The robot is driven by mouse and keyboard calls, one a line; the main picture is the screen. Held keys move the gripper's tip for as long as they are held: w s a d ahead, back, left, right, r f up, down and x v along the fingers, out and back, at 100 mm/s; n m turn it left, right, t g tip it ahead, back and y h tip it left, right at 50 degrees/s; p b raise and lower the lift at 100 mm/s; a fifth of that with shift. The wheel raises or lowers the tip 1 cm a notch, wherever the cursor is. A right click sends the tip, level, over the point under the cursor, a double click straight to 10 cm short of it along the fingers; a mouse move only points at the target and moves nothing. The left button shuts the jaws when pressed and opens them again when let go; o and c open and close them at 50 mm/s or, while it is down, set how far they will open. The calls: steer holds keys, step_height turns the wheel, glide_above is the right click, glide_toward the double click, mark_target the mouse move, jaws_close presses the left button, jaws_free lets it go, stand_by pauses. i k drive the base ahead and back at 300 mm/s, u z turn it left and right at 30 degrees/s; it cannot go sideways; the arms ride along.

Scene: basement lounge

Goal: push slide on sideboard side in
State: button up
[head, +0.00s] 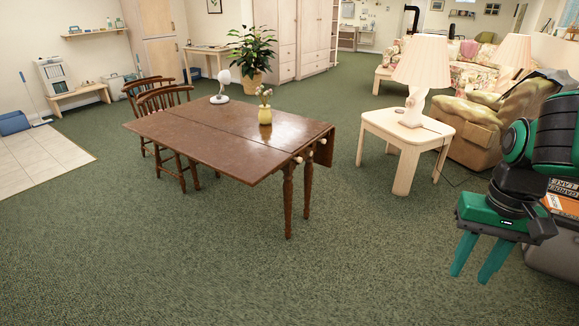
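A brown drop-leaf table (220,135) stands in the middle of the head view. Its right-hand leaf (325,150) hangs down. Two small light knobs, which look like the ends of slides, show at this end: a near knob (298,160) and a far knob (322,142). How far either slide sticks out is hard to tell. I cannot tell which is on the sideboard side, as no sideboard is clearly identifiable. My gripper (473,275), with teal fingers, hangs at the lower right, well away from the table. Its fingers are apart with nothing between them.
A side table (407,130) with a lamp (420,75) and an armchair (490,125) stand right. Green carpet (200,260) in front is clear.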

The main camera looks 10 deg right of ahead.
mark_target(299, 160)
steer(key=z, duration=0.05)
steer(key=k, duration=0.45)
steer(key=u, duration=0.2)
steer(key=i, duration=0.45)
steer(key=z, duration=0.65)
steer(key=k, duration=1.15)
steer(key=z, duration=0.9)
steer(key=i, duration=1.1)
steer(key=u, duration=0.6)
steer(key=i, duration=0.9)
steer(key=u, duration=0.75)
